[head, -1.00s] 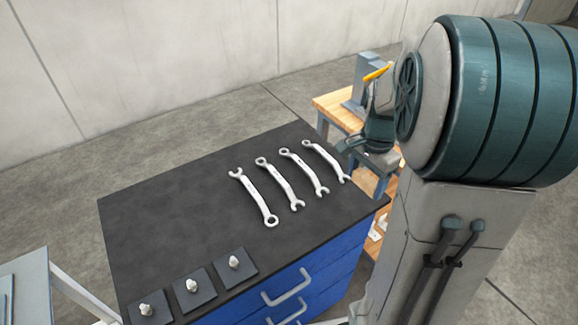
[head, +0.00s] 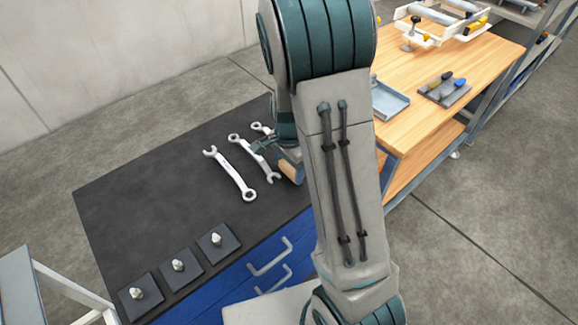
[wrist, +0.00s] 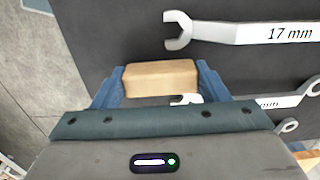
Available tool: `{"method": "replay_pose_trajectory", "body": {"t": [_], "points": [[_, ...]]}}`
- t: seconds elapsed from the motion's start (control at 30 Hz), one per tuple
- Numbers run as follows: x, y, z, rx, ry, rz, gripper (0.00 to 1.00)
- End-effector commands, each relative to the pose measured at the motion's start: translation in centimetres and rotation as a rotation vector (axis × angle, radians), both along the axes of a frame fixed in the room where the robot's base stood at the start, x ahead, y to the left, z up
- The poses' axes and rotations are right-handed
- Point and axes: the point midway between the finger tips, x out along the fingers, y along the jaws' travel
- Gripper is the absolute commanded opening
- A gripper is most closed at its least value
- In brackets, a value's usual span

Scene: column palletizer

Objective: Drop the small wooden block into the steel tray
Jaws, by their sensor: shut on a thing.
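The small wooden block (wrist: 160,78) is held between the two blue fingers of my gripper (wrist: 160,84) in the wrist view. In the head view the block (head: 290,171) shows as a small tan piece beside my arm, over the right part of the dark cabinet top, with my gripper (head: 279,158) partly hidden by the arm. The steel tray (head: 391,101) lies on the wooden workbench to the right of my arm. My arm covers part of the view near the tray's left side. The tray is not visible in the wrist view.
Wrenches (head: 231,174) lie on the dark cabinet top (head: 130,205) below or near my gripper. Several dark plates with pale knobs (head: 178,265) stand at its front. On the wooden bench (head: 430,130) are a tool holder (head: 444,91) and a white frame (head: 440,37).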

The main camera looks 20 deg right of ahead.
Motion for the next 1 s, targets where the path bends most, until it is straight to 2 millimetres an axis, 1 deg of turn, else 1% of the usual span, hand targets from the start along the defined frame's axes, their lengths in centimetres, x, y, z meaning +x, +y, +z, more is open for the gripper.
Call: {"method": "replay_pose_trajectory", "body": {"t": [0.1, 0.33, 0.43, 0.47, 0.5, 0.53, 0.83, 0.93, 1.0], "points": [[0.0, 0.0, -0.6, 0.000, -0.001, 0.000, 0.46], [0.0, 0.0, -0.6, 0.000, -0.001, 0.000, 0.46], [0.0, 0.0, -1.0, 0.000, -0.001, 0.000, 0.46], [0.0, 0.0, -1.0, 0.000, -0.001, 0.000, 0.70], [0.0, 0.0, -0.9, 0.000, -0.001, 0.001, 0.81], [0.0, 0.0, -0.9, 0.000, -0.001, 0.000, 0.89], [0.0, 0.0, -0.7, 0.000, -0.001, 0.001, 0.89], [0.0, 0.0, -0.2, 0.000, -0.003, 0.001, 0.89], [0.1, 0.0, 0.7, 0.001, -0.005, 0.002, 0.89]]}}
